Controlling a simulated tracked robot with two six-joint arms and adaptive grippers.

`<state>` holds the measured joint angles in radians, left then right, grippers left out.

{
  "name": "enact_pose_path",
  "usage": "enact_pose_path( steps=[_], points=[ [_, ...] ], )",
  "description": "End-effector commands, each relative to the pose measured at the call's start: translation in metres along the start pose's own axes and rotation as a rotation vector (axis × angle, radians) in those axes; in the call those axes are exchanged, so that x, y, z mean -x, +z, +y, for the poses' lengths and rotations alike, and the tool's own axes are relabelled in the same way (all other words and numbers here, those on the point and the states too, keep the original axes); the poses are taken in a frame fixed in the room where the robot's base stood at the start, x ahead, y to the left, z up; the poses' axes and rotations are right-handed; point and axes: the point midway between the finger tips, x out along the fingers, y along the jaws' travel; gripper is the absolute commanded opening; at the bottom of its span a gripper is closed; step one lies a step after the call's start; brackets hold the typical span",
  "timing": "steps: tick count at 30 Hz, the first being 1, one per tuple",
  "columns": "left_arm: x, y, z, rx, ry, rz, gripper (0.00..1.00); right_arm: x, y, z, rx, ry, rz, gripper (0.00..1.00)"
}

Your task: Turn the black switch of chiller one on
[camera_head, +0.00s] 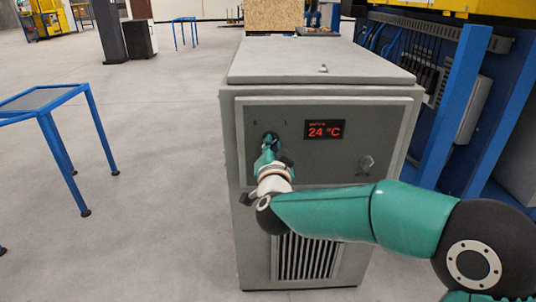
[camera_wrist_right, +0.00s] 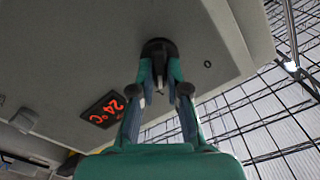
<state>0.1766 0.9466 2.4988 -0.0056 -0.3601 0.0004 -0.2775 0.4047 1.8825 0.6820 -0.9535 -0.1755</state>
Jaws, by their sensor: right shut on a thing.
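The grey chiller (camera_head: 400,215) stands in the middle of the head view. Its black switch (camera_head: 270,136) is at the upper left of the front panel, mostly hidden by my right gripper (camera_head: 268,150). In the right wrist view the round black switch (camera_wrist_right: 159,47) sits between the fingertips of my right gripper (camera_wrist_right: 160,78), which is shut on it. The switch's pointer direction is hidden by the fingers. A display (camera_head: 324,129) right of the switch shows 24 °C in red; it also shows in the wrist view (camera_wrist_right: 103,108). My left gripper is out of view.
A small knob (camera_head: 367,162) sits at the lower right of the panel. A blue-framed table (camera_head: 45,103) stands at the left. Blue posts (camera_head: 450,115) and yellow machinery stand close at the right.

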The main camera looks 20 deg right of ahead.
Motion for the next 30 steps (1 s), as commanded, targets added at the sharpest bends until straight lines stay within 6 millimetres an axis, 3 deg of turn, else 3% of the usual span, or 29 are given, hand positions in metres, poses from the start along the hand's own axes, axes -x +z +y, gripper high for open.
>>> enact_pose_path(
  steps=[9, 24, 25, 29, 30],
  points=[
    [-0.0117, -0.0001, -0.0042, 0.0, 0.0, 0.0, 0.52, 0.0006, 0.0055, 0.0012, -0.122, 0.0, -0.012, 0.0],
    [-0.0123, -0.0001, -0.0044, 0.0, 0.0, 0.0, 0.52, 0.0005, 0.0054, 0.0008, -0.14, 0.001, -0.014, 0.0],
    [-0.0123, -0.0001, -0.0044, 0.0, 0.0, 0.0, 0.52, 0.0005, 0.0054, 0.0008, -0.139, 0.001, -0.014, 0.18],
    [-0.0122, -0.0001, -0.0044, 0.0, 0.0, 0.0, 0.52, 0.0004, 0.0041, 0.0007, -0.14, 0.001, -0.01, 0.39],
    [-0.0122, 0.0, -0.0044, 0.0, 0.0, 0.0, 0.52, 0.0004, 0.0036, 0.0006, -0.14, 0.0, -0.009, 0.4]
  ],
)
